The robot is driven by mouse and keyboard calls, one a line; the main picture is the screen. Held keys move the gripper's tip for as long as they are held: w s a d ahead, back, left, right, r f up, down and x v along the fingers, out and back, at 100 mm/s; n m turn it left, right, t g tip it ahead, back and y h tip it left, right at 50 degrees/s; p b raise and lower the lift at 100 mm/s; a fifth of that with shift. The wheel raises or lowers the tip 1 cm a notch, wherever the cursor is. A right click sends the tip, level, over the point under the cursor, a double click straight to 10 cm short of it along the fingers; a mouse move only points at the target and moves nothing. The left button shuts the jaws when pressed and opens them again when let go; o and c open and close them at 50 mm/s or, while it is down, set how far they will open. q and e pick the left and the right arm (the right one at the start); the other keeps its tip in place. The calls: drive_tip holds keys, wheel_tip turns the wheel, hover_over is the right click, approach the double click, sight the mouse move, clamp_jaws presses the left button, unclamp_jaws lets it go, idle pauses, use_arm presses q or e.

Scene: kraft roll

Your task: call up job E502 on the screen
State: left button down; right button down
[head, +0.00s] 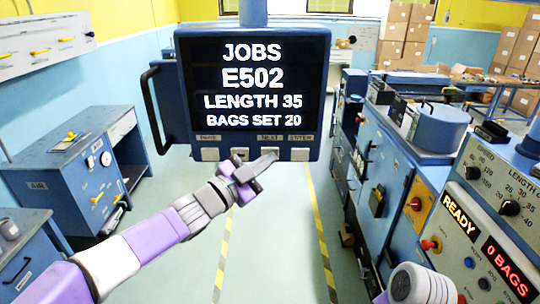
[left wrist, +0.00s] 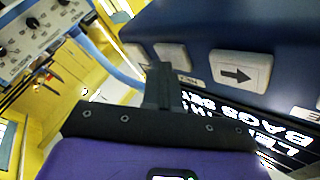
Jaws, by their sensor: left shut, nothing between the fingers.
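The screen (head: 255,80) hangs in the upper middle of the head view and reads JOBS, E502, LENGTH 35, BAGS SET 20. A row of pale buttons runs along its lower edge, among them the far left button (head: 210,154) and the far right button (head: 300,154). My left gripper (head: 266,162) is shut and empty, its tip overlapping the button labelled NEXT. In the left wrist view, the fingers (left wrist: 160,78) point toward the panel, beside a button with a right arrow (left wrist: 240,72). I cannot tell whether they touch a button. My right gripper is out of view.
A handle (head: 152,110) sticks out left of the screen. On the right, a machine panel (head: 480,235) shows READY and 0 BAGS. A blue cabinet (head: 85,180) stands at the left. The floor (head: 275,235) below the screen is open, with yellow-black stripes.

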use_arm(q)
drive_tip(key=shift+s+b, duration=0.4)
drive_tip(key=shift+s, duration=0.4)
drive_tip(key=s+b, duration=0.1)
drive_tip(key=s, duration=0.4)
drive_tip(key=shift+b, duration=0.4)
drive_tip(key=shift+w+f, duration=0.1)
drive_tip(key=shift+f, duration=0.05)
